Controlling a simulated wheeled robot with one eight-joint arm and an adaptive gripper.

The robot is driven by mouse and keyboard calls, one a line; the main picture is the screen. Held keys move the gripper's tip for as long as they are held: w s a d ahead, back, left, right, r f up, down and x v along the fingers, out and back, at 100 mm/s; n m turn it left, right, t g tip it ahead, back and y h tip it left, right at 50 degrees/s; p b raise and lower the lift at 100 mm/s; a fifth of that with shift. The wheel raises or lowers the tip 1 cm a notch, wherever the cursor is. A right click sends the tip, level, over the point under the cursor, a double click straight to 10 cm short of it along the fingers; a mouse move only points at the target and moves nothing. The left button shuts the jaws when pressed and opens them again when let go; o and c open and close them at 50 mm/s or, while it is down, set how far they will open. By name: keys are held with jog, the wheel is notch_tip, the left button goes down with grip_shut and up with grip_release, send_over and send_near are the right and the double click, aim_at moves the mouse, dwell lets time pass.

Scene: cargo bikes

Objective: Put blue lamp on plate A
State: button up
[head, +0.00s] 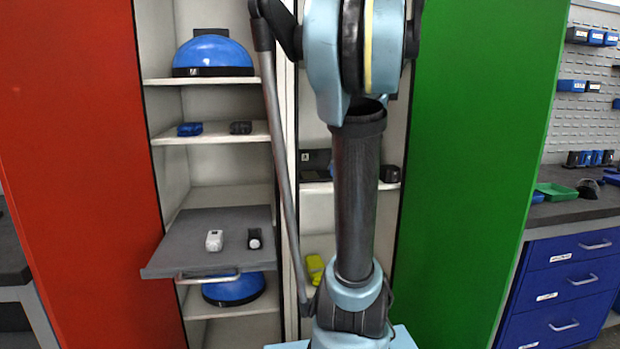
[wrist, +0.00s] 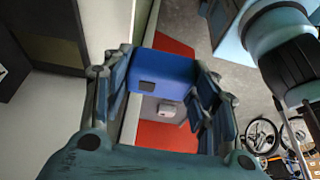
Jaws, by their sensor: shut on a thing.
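My gripper (wrist: 160,88) shows in the wrist view with its fingers on both sides of a blue block-shaped thing (wrist: 165,70), which I take to be the blue lamp. The gripper is shut on it, and a small dark patch shows on its face. My gripper is not visible in the head view. A dark panel marked A (head: 314,160), likely plate A, stands on a shelf of the right cabinet section in the head view. My arm partly hides that shelf, and a bit of blue shows at the panel's right edge.
A small blue thing (head: 189,129) and a dark one (head: 240,127) sit on the left shelf. Below, a pulled-out grey shelf (head: 190,225) holds a white lamp-like thing (head: 214,240) and a black one (head: 254,238). Red (head: 75,150) and green (head: 490,130) doors flank the cabinet.

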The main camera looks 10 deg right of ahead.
send_over(307, 175)
jog(key=d, duration=0.2)
jog(key=shift+a, duration=0.1)
jog(key=shift+w+f, duration=0.1)
jog(key=shift+f, duration=1.65)
jog(key=shift+f, duration=0.1)
jog(key=o, duration=0.8)
